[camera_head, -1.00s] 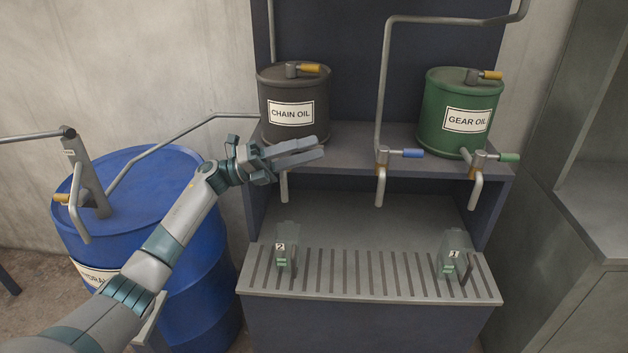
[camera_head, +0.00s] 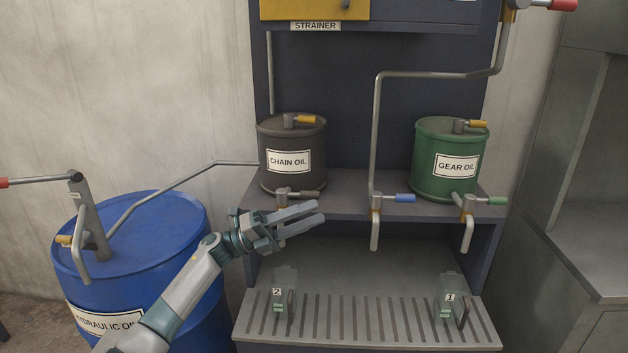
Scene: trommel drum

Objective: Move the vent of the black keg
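The black keg (camera_head: 292,180), labelled CHAIN OIL, stands on the left of the shelf. Its vent (camera_head: 300,120), a grey stub with an orange handle pointing right, sits on the lid. A tap with a dark handle (camera_head: 306,194) is at the keg's foot. My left gripper (camera_head: 318,213) is in front of and below the keg, just under the tap handle in the picture. Its two fingers are apart with a gap between them, and nothing shows between them. The fingers hide the tap's spout. My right gripper is not in view.
A green GEAR OIL keg (camera_head: 447,178) stands on the shelf's right. A pipe with a blue-handled tap (camera_head: 397,198) comes down between the kegs. A blue drum (camera_head: 165,235) stands at left. Two small containers (camera_head: 283,297) (camera_head: 449,298) stand on the slatted tray (camera_head: 365,335).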

